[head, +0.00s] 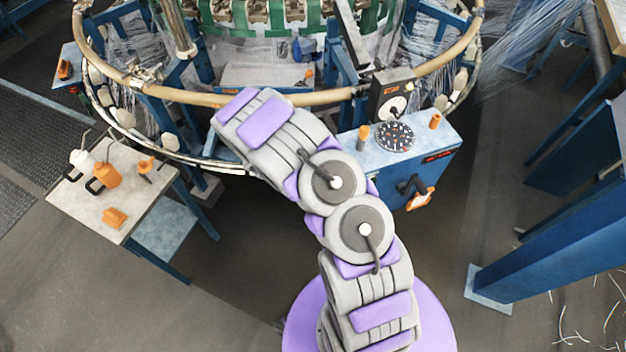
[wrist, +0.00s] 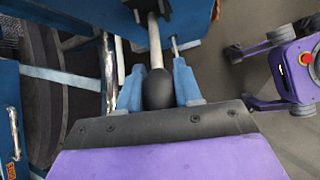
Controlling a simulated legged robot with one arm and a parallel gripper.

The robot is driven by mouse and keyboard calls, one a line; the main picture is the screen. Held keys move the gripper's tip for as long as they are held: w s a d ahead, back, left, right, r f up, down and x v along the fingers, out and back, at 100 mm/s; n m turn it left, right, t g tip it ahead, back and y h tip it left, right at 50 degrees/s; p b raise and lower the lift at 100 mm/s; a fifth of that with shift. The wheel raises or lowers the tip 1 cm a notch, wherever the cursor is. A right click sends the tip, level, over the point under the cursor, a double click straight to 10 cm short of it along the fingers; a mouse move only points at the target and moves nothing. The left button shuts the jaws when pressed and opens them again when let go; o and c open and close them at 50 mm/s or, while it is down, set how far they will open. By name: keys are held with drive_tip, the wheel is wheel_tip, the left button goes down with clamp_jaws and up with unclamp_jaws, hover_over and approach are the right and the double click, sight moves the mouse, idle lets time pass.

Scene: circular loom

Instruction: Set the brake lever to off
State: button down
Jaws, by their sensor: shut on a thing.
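The brake lever shows in the wrist view as a pale metal rod (wrist: 153,42) with a black knob (wrist: 157,92). The rod runs up to a dark bracket on a blue frame. My gripper (wrist: 158,84) has its blue fingers on either side of the black knob and is shut on it. In the head view my arm reaches up and left to the loom's front. Its gripper and the lever are hidden there behind the arm. I see no readable off mark by the lever.
The loom's tan ring rail (head: 330,97) curves across the head view. A blue control box (head: 440,150) with a dial stands right of my arm. A small table (head: 75,200) with bottles stands at left. A blue post (head: 550,245) is at right. Open floor lies at lower left.

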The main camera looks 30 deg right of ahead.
drive_tip(key=shift+d+r+y+p, duration=0.15)
drive_tip(key=shift+r+y+p, duration=0.15)
drive_tip(key=shift+r+y, duration=0.1)
idle(0.3)
drive_tip(key=c, duration=0.8)
unclamp_jaws()
drive_tip(key=shift+d, duration=0.25)
drive_tip(key=shift+a, duration=0.1)
